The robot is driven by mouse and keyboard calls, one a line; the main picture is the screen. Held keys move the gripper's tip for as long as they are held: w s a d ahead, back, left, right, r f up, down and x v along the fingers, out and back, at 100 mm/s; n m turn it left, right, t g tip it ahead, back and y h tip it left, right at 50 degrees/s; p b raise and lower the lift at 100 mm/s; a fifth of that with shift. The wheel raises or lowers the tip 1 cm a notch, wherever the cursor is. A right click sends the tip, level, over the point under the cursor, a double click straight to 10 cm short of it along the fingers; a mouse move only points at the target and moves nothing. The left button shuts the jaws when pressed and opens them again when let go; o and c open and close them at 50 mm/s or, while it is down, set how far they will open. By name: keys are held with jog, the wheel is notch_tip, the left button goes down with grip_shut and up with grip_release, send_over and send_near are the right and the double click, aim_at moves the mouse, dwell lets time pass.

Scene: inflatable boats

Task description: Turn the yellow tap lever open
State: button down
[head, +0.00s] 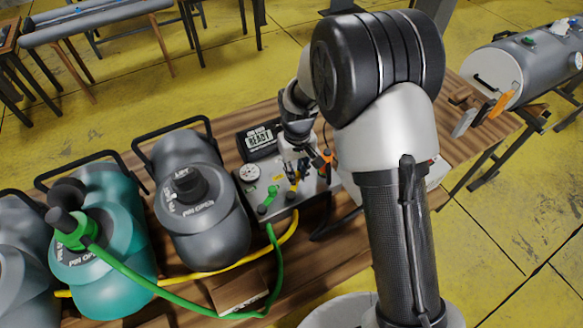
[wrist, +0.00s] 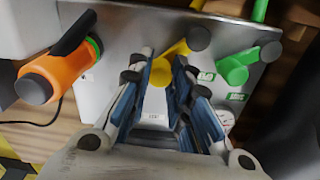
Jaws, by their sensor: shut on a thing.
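The yellow tap lever (wrist: 176,49) sits on the grey metal panel (wrist: 115,50), with a dark round knob at its right in the wrist view. My gripper (wrist: 164,62) reaches over the panel, and its blue-padded fingers are closed around the lever's near end. The gripped end is partly hidden between the fingers. In the head view, my gripper (head: 294,168) points down at the panel, and only a little of the yellow lever (head: 294,186) shows below it.
A green tap (wrist: 236,68) stands close on the right in the wrist view. An orange handle (wrist: 58,75) is on the left.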

jog(key=shift+s+d+m+p, duration=0.1)
jog(key=shift+d+m+p, duration=0.2)
jog(key=shift+m, duration=0.4)
jog(key=shift+s+d+m+p, duration=0.1)
jog(key=shift+d+m, duration=0.25)
jog(key=shift+m, duration=0.35)
jog(key=c, duration=1.7)
grip_release()
jog(key=shift+s+d, duration=0.1)
notch_tip(320, 180, up, 12)
